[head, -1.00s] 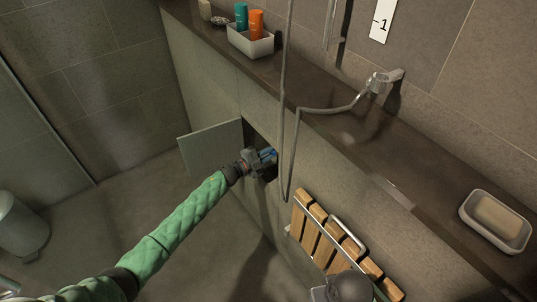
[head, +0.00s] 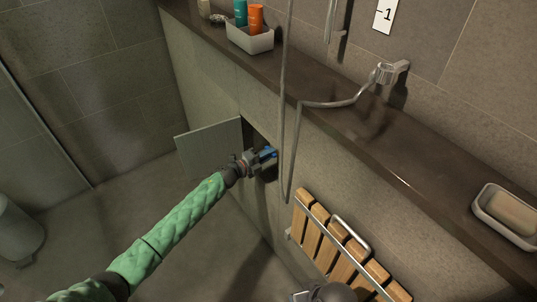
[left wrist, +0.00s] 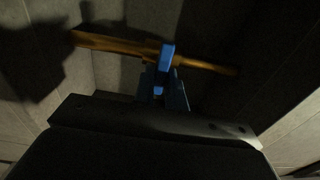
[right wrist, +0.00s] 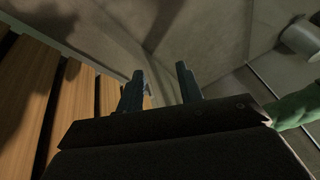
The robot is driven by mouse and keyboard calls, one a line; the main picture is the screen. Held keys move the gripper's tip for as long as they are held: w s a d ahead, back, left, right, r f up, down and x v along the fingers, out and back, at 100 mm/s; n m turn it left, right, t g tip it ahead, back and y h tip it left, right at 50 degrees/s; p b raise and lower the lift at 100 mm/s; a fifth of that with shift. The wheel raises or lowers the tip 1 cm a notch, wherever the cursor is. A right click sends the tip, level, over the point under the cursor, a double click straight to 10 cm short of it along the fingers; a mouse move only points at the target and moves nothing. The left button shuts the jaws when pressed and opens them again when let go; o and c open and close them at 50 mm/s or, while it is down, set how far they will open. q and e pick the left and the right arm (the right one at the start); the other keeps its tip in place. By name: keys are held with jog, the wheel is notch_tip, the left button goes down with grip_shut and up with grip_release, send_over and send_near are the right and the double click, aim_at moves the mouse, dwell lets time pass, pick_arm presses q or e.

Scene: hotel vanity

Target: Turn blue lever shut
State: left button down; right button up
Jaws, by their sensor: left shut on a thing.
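The blue lever (left wrist: 167,56) sits on a copper-coloured pipe (left wrist: 108,43) inside a wall recess, seen in the left wrist view. In that picture the lever lies across the pipe. My right gripper (right wrist: 158,88) is open and empty, beside the wooden slats in the right wrist view.
The open hatch door (head: 210,149) stands left of the recess. A hose (head: 284,110) hangs just right of it. A slatted wooden seat (head: 340,245) is on the wall further right. The ledge above holds a bottle tray (head: 250,41) and a soap dish (head: 508,217).

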pick_arm(q)
jog(key=shift+w+a+r, duration=0.15)
jog(key=shift+w+a, duration=0.05)
jog(key=shift+a, duration=0.05)
jog(key=c, duration=1.5)
grip_release()
jog(key=shift+o, duration=0.3)
jog(key=shift+s, duration=0.1)
